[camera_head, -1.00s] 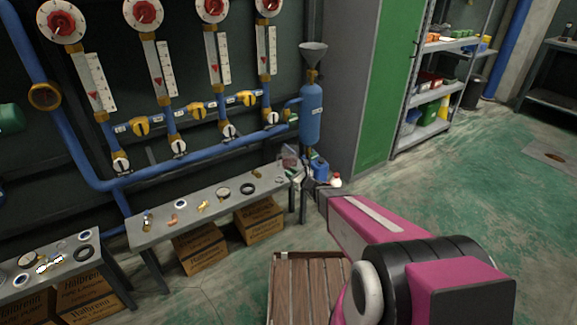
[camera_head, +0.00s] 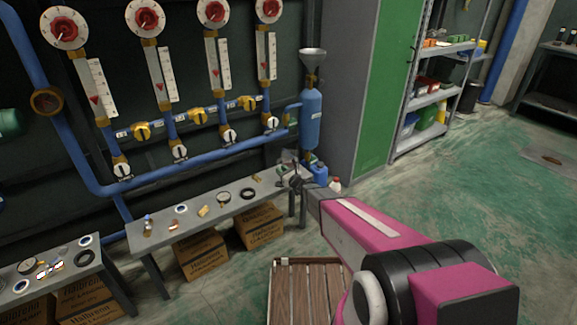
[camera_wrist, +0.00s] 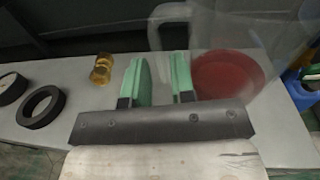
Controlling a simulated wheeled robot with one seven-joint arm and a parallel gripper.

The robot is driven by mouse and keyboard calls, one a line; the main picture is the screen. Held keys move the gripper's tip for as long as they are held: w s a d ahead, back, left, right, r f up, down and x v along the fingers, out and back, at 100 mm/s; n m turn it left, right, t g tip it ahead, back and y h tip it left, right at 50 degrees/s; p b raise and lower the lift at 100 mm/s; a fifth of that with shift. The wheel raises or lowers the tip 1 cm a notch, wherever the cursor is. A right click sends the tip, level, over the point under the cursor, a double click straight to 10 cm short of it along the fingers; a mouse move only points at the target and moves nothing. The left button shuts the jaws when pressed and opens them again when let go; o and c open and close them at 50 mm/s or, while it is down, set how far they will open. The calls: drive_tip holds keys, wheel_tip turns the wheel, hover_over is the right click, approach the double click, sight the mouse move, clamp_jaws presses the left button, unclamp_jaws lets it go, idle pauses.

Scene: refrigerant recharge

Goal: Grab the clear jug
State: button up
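The clear jug (camera_wrist: 245,35) stands at the right end of the grey bench, with red liquid (camera_wrist: 228,75) in its bottom. Its handle (camera_wrist: 154,30) faces left in the wrist view, just beyond my fingers. My gripper (camera_wrist: 160,82) has two green fingers, apart with a gap between them, and nothing is visibly clamped. The right finger overlaps the jug's near left side in the picture; I cannot tell whether it touches. In the head view my gripper (camera_head: 291,176) is at the bench's right end and largely hides the jug there.
The bench (camera_head: 148,232) also holds a black ring (camera_wrist: 41,106), a brass fitting (camera_wrist: 102,69) and a gauge (camera_head: 223,197). A blue container (camera_head: 319,173) is close to the right of my gripper. Blue pipes (camera_head: 200,158) run behind the bench.

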drive_tip(key=shift+x, duration=1.15)
clamp_jaws()
drive_tip(key=shift+r, duration=0.25)
